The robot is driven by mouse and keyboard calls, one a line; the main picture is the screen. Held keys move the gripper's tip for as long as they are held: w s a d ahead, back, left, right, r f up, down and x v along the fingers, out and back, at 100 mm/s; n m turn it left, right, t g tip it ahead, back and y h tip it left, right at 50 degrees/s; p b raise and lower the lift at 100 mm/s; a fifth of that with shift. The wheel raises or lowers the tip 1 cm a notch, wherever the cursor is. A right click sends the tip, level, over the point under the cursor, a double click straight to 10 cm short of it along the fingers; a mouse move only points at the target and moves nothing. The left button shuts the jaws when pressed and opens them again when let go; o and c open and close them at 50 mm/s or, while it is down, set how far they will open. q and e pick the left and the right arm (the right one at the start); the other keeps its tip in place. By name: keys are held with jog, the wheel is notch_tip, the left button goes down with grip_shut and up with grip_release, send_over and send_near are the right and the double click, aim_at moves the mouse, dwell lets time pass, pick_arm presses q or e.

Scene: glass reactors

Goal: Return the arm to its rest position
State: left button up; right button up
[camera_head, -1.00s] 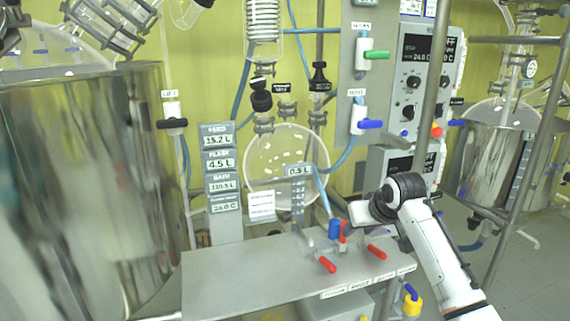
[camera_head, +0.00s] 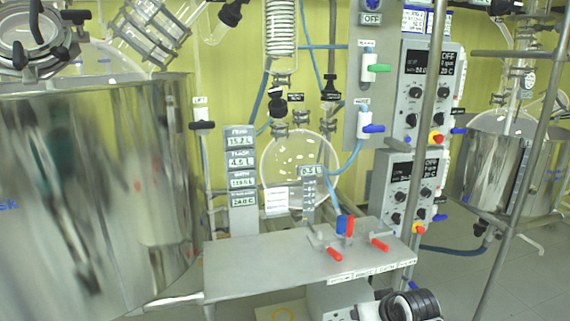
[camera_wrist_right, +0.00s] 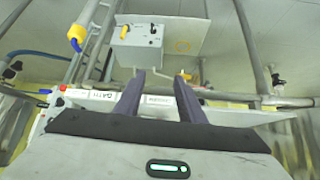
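My right arm shows at the bottom right of the head view, where its black ringed wrist (camera_head: 410,305) is cut by the lower edge. It is below and in front of the grey metal shelf (camera_head: 265,262). In the right wrist view my right gripper (camera_wrist_right: 159,77) has two dark fingers standing apart with nothing between them. My left arm and gripper do not show.
A large steel vessel (camera_head: 90,180) fills the left. Red-handled valves (camera_head: 334,254) sit on the shelf, before a round glass flask (camera_head: 298,165). A control panel (camera_head: 415,185) and upright metal pipe (camera_head: 425,110) stand at right. Grey floor (camera_head: 470,280) is open at lower right.

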jog(key=s+a+f, duration=0.1)
jog(key=s+f, duration=0.7)
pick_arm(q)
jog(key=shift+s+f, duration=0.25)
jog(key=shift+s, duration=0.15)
pick_arm(e)
jog(key=s+a+f, duration=0.1)
jog(key=s+f, duration=0.2)
jog(key=s, duration=1.1)
jog(key=s+a+f+y, duration=0.1)
jog(key=s+f, duration=0.3)
jog(key=s, duration=0.9)
jog(key=shift+s+a+f+t, duration=0.15)
jog(key=shift+s+f+t, duration=0.1)
jog(key=shift+s+t, duration=0.1)
